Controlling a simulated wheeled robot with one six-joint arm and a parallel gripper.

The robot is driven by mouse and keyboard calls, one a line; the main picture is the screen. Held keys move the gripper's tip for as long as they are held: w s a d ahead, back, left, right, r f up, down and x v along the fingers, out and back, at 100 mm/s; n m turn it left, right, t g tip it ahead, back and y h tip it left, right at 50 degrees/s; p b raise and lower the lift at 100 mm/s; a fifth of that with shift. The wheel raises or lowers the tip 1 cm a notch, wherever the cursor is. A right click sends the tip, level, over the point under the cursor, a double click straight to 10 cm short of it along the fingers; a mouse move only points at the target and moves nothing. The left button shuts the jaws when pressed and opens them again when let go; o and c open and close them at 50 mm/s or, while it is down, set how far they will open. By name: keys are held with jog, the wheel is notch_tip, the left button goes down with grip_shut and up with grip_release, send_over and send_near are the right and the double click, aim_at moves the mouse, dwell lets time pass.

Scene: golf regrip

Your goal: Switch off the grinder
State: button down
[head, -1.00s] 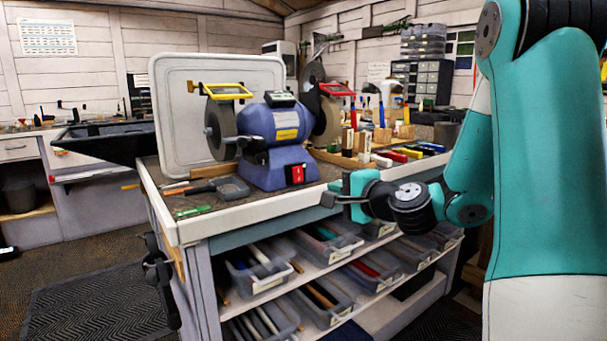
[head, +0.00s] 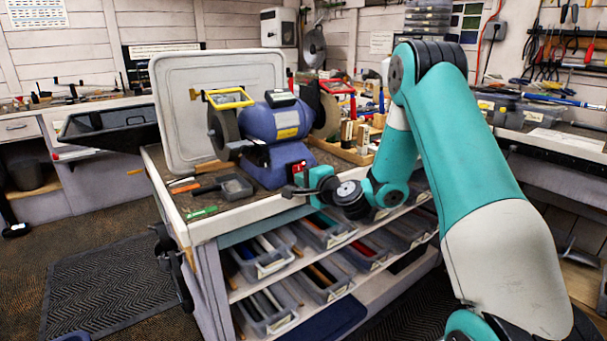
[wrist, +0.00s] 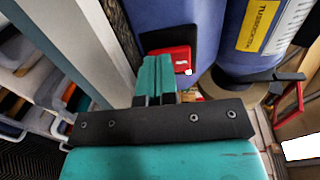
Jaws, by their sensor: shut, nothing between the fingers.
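The blue bench grinder (head: 275,125) stands on the workbench, with a grey wheel on each side and a yellow-framed shield at the left. Its red switch (head: 299,168) is low on the front of the base, partly hidden by my gripper in the head view. My gripper (head: 290,191) is shut and empty, just in front of the switch at the bench's front edge. In the wrist view the red switch (wrist: 178,59) shows just beyond the teal fingertips (wrist: 155,62), with a small white mark at its lower right. I cannot tell whether the fingers touch it.
A dark-headed tool (head: 233,187) and a green item (head: 201,212) lie left of the grinder on the workbench (head: 187,230). A wooden rack (head: 340,153) stands to its right. A pale panel (head: 215,80) stands behind.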

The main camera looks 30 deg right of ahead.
jog(key=shift+f, duration=0.1)
jog(key=shift+w+f+b, duration=0.15)
jog(key=shift+f+b, duration=0.15)
jog(key=shift+b, duration=0.9)
jog(key=t+b, duration=0.1)
jog(key=b, duration=0.1)
jog(key=shift+w+f+b, duration=0.1)
jog(key=shift+f+b, duration=0.05)
jog(key=shift+b, duration=0.25)
jog(key=shift+w+r+t+b, duration=0.1)
jog(key=shift+r+t+b, duration=0.15)
jog(key=shift+b, duration=0.65)
jog(key=shift+r, duration=0.15)
jog(key=shift+a, duration=0.1)
